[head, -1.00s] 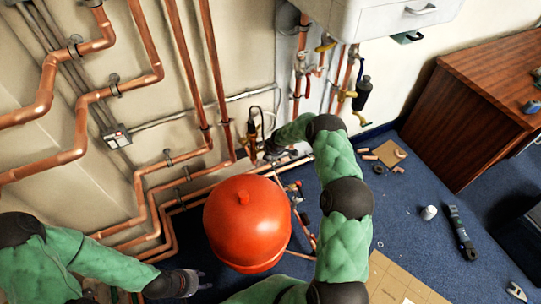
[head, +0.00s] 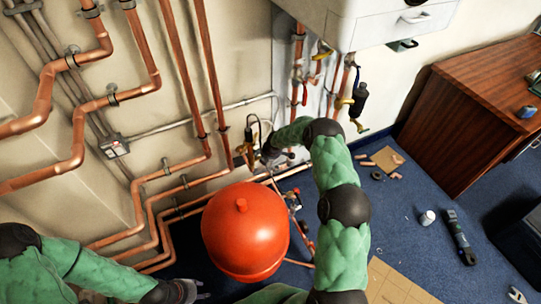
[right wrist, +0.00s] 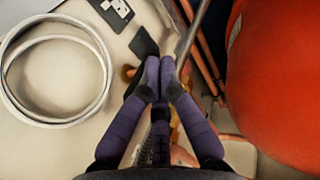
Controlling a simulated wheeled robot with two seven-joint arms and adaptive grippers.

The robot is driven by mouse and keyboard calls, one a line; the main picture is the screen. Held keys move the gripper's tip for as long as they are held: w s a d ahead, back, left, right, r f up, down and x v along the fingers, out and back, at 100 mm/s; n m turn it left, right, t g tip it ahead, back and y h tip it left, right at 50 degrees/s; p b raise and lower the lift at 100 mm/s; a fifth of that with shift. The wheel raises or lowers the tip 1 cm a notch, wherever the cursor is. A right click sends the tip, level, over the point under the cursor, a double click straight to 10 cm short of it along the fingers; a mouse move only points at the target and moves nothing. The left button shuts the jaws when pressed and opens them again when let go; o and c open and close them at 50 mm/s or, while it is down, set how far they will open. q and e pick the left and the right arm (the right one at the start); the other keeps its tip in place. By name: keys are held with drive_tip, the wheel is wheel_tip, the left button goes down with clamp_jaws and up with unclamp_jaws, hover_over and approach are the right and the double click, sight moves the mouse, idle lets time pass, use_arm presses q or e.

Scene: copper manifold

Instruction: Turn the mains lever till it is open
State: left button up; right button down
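My right arm reaches to the wall pipes in the head view. Its gripper (head: 268,156) is at the pipework left of the white boiler, small and partly hidden there. In the right wrist view the two dark fingertips (right wrist: 160,74) are together, with no clear gap. A brass-coloured part (right wrist: 128,73) shows just behind them, partly covered. I cannot tell whether it belongs to the mains lever, and I cannot make out that lever's position. My left gripper (head: 197,290) is low in the head view, left of the red vessel, empty, its fingers apart.
The red vessel (head: 244,235) stands close beside my right arm; it also fills the right of the wrist view (right wrist: 285,85). Copper pipes (head: 185,70) run along the wall. The boiler (head: 385,25) overhangs from above. A wooden desk (head: 470,110) stands right. Loose tools lie on the blue floor.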

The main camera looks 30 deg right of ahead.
drive_tip(key=v, duration=1)
drive_tip(key=shift+s, duration=0.3)
drive_tip(key=shift+d, duration=0.1)
